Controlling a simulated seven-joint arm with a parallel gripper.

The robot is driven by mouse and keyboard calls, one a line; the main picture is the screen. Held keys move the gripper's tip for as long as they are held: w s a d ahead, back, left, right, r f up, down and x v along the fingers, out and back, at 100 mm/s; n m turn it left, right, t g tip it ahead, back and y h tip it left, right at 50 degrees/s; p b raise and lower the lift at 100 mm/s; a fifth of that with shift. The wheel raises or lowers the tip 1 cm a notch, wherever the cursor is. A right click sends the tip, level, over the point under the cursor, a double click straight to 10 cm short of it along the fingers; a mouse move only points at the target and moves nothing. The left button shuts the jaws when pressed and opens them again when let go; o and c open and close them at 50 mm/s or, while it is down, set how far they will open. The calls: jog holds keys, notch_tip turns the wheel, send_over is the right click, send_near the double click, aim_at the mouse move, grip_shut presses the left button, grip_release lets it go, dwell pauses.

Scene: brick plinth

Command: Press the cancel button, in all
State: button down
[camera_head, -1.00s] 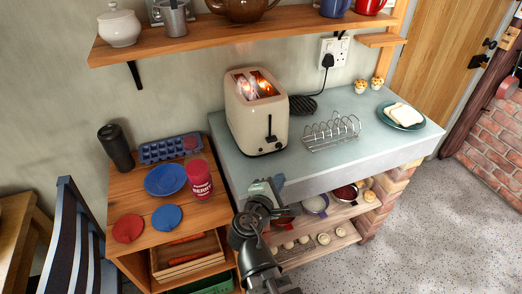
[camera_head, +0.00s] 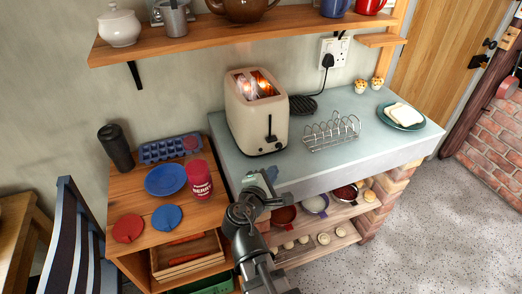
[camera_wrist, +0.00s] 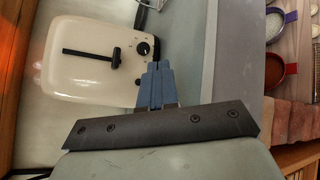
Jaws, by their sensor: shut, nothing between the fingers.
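The cream toaster (camera_head: 257,128) stands on the grey worktop, its slots glowing orange with bread inside. Its black lever (camera_head: 271,138) sits at the low end of its slot. In the wrist view the toaster (camera_wrist: 80,85) lies sideways at the left, with the lever (camera_wrist: 115,57) and a black dial (camera_wrist: 143,48) on its front.
A wire toast rack (camera_head: 332,133) and a plate with bread (camera_head: 401,116) stand right of the toaster. A red cup (camera_head: 199,180) and blue plate (camera_head: 165,180) are on the wooden unit at left. Bowls sit on the shelf below the worktop. A wooden shelf (camera_head: 235,35) hangs above.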

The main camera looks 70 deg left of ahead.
jog(key=shift+a, duration=2.95)
jog(key=shift+a, duration=0.1)
jog(key=shift+a, duration=0.3)
jog(key=shift+a, duration=0.35)
dwell(0.5)
jog(key=shift+d, duration=0.75)
jog(key=shift+d, duration=0.1)
jog(key=shift+d, duration=2.4)
